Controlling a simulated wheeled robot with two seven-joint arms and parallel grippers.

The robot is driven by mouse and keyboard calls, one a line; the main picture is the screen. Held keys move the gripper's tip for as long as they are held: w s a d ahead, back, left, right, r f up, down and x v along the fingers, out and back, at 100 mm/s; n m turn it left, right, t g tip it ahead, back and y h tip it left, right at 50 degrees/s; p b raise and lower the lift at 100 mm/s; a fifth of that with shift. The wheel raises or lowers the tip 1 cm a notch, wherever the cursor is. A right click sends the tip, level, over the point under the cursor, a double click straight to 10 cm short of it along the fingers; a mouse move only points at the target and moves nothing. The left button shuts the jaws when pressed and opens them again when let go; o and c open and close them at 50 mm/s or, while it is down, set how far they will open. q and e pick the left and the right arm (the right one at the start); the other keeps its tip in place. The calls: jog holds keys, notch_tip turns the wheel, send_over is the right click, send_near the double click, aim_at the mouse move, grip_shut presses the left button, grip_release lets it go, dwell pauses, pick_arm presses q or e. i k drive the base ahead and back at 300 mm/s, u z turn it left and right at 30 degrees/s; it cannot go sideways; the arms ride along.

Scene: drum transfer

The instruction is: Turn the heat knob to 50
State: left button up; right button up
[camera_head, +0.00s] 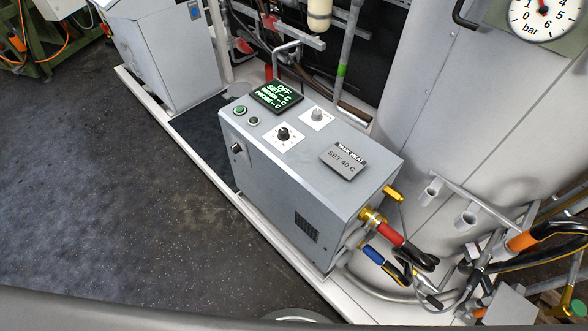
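A grey heater box (295,210) stands in the middle of the view. On its top is a black knob (283,134) on a white dial plate; the scale marks are too small to read. A pale knob (317,115) sits on a second white plate to its right. Which one is the heat knob I cannot tell for sure. Neither gripper is in view.
Two round buttons (247,116) and a dark side knob (237,148) are on the box. A red hose (390,234) and a blue hose (374,255) join its right end. A large tank (455,130) stands at right. The dark floor (120,190) at left is clear.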

aim_at(284, 135)
jog(key=k, duration=1.35)
jog(key=u, duration=0.65)
jog(key=i, duration=1.4)
jog(key=z, duration=0.7)
jog(key=i, duration=0.5)
jog(key=z, duration=0.65)
